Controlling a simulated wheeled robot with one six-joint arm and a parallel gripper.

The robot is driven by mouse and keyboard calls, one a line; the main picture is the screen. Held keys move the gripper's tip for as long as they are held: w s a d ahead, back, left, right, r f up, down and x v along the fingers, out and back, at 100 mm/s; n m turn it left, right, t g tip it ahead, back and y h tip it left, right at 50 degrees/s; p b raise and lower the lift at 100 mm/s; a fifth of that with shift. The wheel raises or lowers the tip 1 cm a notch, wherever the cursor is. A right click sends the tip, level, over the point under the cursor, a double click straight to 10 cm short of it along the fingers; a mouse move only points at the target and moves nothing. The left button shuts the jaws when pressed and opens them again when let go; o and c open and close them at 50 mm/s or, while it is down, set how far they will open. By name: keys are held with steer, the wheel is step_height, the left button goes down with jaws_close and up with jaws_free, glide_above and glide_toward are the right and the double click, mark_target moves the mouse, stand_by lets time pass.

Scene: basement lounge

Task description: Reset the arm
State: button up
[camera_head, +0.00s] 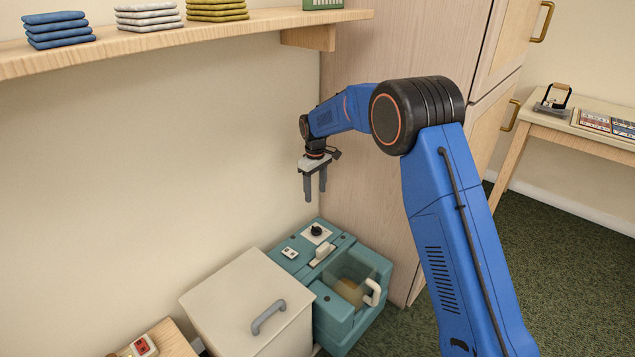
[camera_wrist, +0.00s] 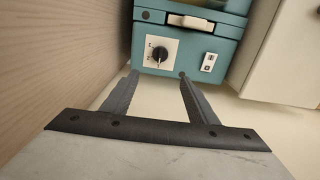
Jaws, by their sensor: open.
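My blue arm reaches in from the lower right in the head view and bends over toward the wall. My gripper (camera_head: 315,196) points down with its two fingers apart and nothing between them. It hangs above the back of a teal machine (camera_head: 286,262), apart from it. In the wrist view my gripper (camera_wrist: 157,78) is also open and empty. Beyond its fingertips there is the teal machine (camera_wrist: 190,47) with a black knob (camera_wrist: 159,54) and a small white switch plate (camera_wrist: 209,62).
A white box (camera_head: 235,290) with a grey handle stands left of the machine. A wooden shelf (camera_head: 190,36) with folded cloths runs along the wall above. A tall wooden cabinet (camera_head: 400,50) stands behind my arm. A side table (camera_head: 580,135) is at the right. Open green carpet lies at right.

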steer(key=s+d+r+m+t, duration=0.2)
steer(key=s+d+r+m, duration=0.3)
steer(key=s+d+r, duration=1.7)
steer(key=s+d+r+m+t, duration=0.1)
steer(key=s+d+r, duration=0.1)
steer(key=s+d, duration=0.4)
steer(key=s+d+r+m, duration=0.15)
steer(key=s+d, duration=0.25)
steer(key=s, duration=0.5)
steer(key=s+d+f+m+t, duration=0.1)
steer(key=s+d+f, duration=0.1)
steer(key=s, duration=0.6)
steer(key=s+d+f+m, duration=0.2)
steer(key=s+f, duration=0.1)
steer(key=s, duration=0.5)
steer(key=shift+d+f+t, duration=0.25)
steer(key=shift+f+t, duration=0.1)
steer(key=shift+t, duration=0.05)
